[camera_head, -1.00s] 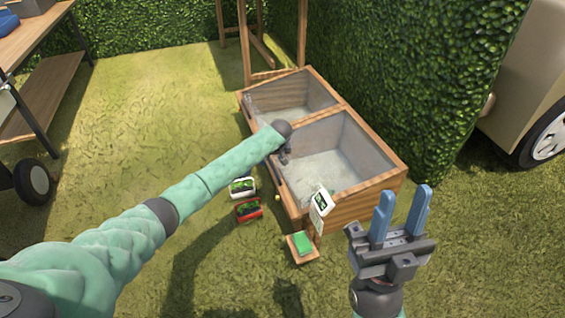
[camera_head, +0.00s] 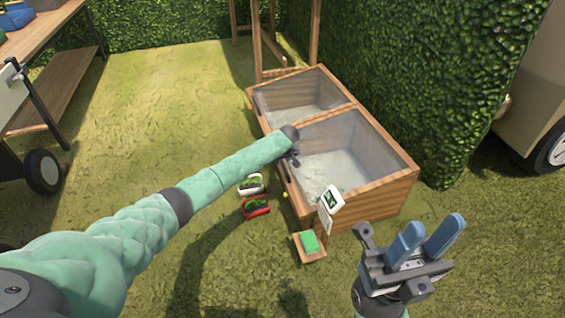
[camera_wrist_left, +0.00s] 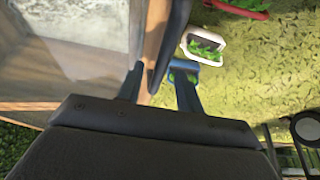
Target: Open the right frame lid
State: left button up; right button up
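The wooden cold frame (camera_head: 372,190) has two sections with clear panes. The nearer, right section shows a pale interior through its pane (camera_head: 350,150); I cannot tell whether its lid is raised at all. My left gripper (camera_head: 293,158) is at the front edge of this section, mostly hidden behind its own wrist. In the left wrist view its two fingers (camera_wrist_left: 160,85) stand apart on either side of the wooden edge (camera_wrist_left: 153,45), with a dark bar beside it. Contact is unclear.
A white pot (camera_head: 250,185) and a red pot (camera_head: 256,207) with plants stand on the grass by the frame. A white sign (camera_head: 330,199) and a green block on a small wooden stand (camera_head: 312,256) are at its near corner. A hedge (camera_head: 420,80) is behind.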

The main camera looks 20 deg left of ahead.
pick_arm(q)
jog(key=shift+w+a+f, duration=0.1)
jog(key=shift+f, duration=0.2)
grip_shut()
jog(key=shift+r, duration=0.1)
